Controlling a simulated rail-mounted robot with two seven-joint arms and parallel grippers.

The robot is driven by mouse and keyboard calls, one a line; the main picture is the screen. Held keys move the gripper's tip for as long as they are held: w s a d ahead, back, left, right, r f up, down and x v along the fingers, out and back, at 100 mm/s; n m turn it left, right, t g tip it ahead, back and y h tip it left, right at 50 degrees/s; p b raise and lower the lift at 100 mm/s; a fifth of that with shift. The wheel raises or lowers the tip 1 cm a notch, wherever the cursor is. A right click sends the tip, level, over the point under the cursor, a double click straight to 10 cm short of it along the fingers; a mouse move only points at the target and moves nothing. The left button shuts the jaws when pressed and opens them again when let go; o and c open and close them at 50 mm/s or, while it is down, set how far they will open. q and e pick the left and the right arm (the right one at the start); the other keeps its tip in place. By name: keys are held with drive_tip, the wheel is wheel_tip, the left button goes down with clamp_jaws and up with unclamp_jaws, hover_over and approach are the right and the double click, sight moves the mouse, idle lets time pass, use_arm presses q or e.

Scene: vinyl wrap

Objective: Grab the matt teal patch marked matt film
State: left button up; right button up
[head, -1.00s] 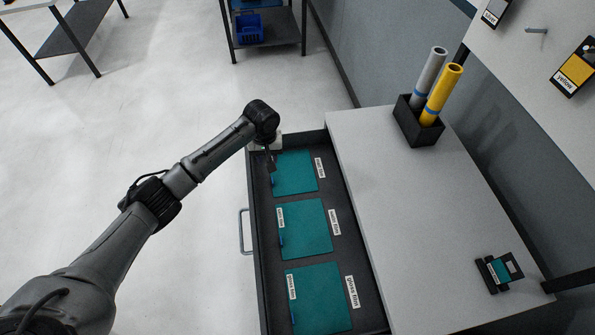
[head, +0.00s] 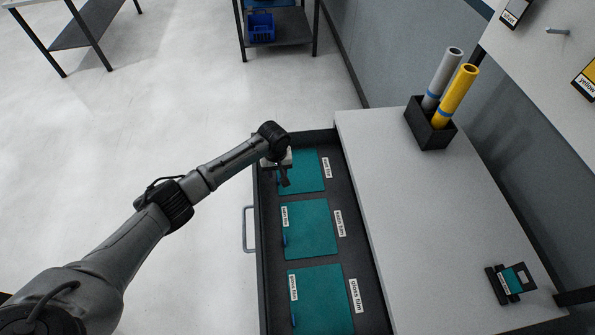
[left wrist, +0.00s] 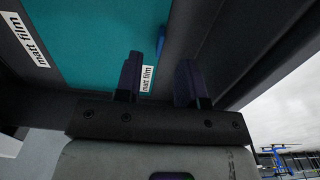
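The matt teal patch (head: 309,172) lies flat at the far end of the open drawer. In the left wrist view the patch (left wrist: 97,35) shows close up, with a matt film tag (left wrist: 147,78) and a blue tab (left wrist: 160,40) at its edge. A larger matt film label (left wrist: 24,40) is on the drawer floor beside it. My left gripper (head: 285,184) is over the near-left part of the patch and hides some of it. In the left wrist view its two fingers (left wrist: 159,84) are apart, with nothing held between them. My right gripper is not in view.
Two similar teal patches, a middle one (head: 310,230) and a gloss film one (head: 325,300), lie in the same drawer (head: 262,270). The worktop (head: 390,210) to the right holds a black box (head: 432,128) with grey and yellow rolls and a small dark holder (head: 497,286).

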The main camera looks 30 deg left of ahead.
sight(278, 178)
use_arm(q)
drive_tip(key=shift+d+f+b, duration=0.1)
drive_tip(key=shift+f+b, duration=0.45)
drive_tip(key=shift+f, duration=1.7)
drive_tip(key=shift+s, duration=0.1)
clamp_jaws()
